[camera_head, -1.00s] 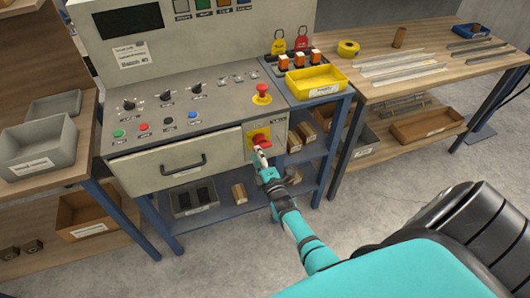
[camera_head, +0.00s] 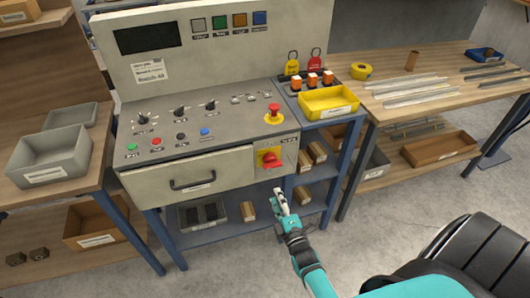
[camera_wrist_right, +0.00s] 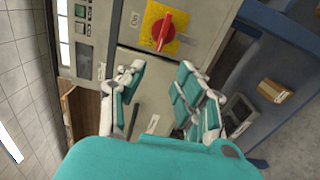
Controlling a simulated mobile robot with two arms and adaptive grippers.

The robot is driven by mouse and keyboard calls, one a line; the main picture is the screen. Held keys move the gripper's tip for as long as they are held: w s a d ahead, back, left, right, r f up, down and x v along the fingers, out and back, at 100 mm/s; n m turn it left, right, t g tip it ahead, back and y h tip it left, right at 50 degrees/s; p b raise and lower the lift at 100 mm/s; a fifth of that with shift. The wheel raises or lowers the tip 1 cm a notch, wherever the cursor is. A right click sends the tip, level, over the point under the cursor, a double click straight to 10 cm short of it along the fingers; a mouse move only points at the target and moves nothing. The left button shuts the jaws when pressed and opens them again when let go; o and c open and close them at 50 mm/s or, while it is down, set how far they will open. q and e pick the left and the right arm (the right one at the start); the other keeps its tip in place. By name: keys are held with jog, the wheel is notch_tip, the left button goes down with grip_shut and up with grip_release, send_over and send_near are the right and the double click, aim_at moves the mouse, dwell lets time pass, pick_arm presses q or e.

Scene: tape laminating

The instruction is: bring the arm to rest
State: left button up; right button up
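My right gripper (camera_head: 281,197) is in front of the control cabinet, below the red rotary switch (camera_head: 270,160) on its yellow plate. It is apart from the switch. In the right wrist view the two fingers of my right gripper (camera_wrist_right: 155,90) stand apart with nothing between them. The red switch also shows there (camera_wrist_right: 164,27), beyond the fingertips, with its handle tilted. My left gripper is not in view.
The control cabinet has a closed drawer (camera_head: 190,184) and a red emergency button (camera_head: 273,112). A yellow bin (camera_head: 328,103) stands on its right side shelf. A grey bin (camera_head: 50,160) is on the left bench. Open floor (camera_head: 400,215) lies at the lower right.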

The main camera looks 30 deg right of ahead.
jog(key=s+a+f+m+g+y, duration=0.1)
jog(key=s+a+f+m+g, duration=0.2)
jog(key=f, duration=0.4)
jog(key=s+a+f+m+g+y, duration=0.1)
jog(key=s+a+f+g, duration=0.1)
jog(key=s+f, duration=0.45)
jog(key=s+a+f+m+g+y, duration=0.1)
jog(key=s+a+f+m+g, duration=0.15)
jog(key=f, duration=0.65)
jog(key=s+f+m+g, duration=0.3)
jog(key=s+f, duration=0.3)
jog(key=s, duration=0.8)
jog(key=s+a+f+m+g+y, duration=0.1)
jog(key=s+f+m+g, duration=0.2)
jog(key=s, duration=1.2)
notch_tip(320, 180, down, 4)
jog(key=g, duration=0.3)
jog(key=shift+f+m, duration=0.1)
jog(key=shift+m, duration=0.15)
